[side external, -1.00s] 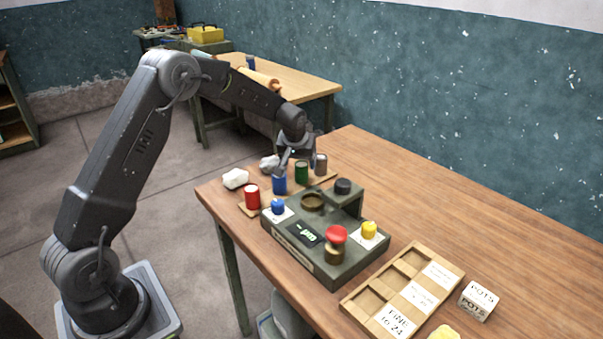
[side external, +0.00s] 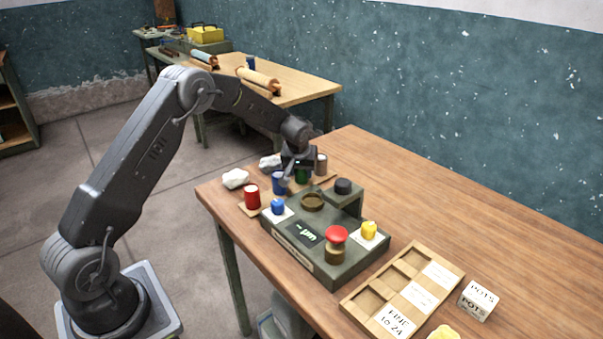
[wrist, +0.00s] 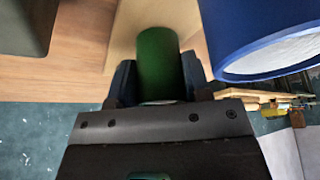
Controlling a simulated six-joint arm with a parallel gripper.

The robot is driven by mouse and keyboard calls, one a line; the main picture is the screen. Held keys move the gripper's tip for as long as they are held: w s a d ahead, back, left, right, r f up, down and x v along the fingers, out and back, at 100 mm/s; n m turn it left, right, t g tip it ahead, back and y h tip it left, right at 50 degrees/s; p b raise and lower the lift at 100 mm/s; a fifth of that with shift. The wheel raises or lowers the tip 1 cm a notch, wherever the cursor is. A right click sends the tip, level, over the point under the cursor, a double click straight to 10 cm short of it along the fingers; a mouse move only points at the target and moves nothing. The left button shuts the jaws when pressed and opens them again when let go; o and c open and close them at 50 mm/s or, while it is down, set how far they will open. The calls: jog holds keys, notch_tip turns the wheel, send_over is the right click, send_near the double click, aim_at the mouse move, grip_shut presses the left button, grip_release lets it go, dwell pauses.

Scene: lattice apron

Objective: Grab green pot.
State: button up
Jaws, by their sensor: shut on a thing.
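The green pot (side external: 302,177) stands in the row of pots on the wooden board, partly hidden by my gripper (side external: 297,176) in the side view. In the wrist view the green pot (wrist: 158,66) is upright in the picture between the two dark fingers of my gripper (wrist: 157,78). The fingers are shut on it, one on each side. The blue pot (side external: 279,183) stands close beside it and looms large in the wrist view (wrist: 262,40). Whether the green pot touches the board is hidden.
A red pot (side external: 252,196) and a grey pot (side external: 321,164) stand on the same board. A dark green device (side external: 325,257) with a red knob (side external: 336,234) is just in front. A compartment tray (side external: 358,301) lies further right. The table's back right is clear.

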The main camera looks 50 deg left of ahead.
jog(key=c, duration=0.4)
jog(key=shift+o, duration=0.2)
jog(key=shift+r, duration=0.15)
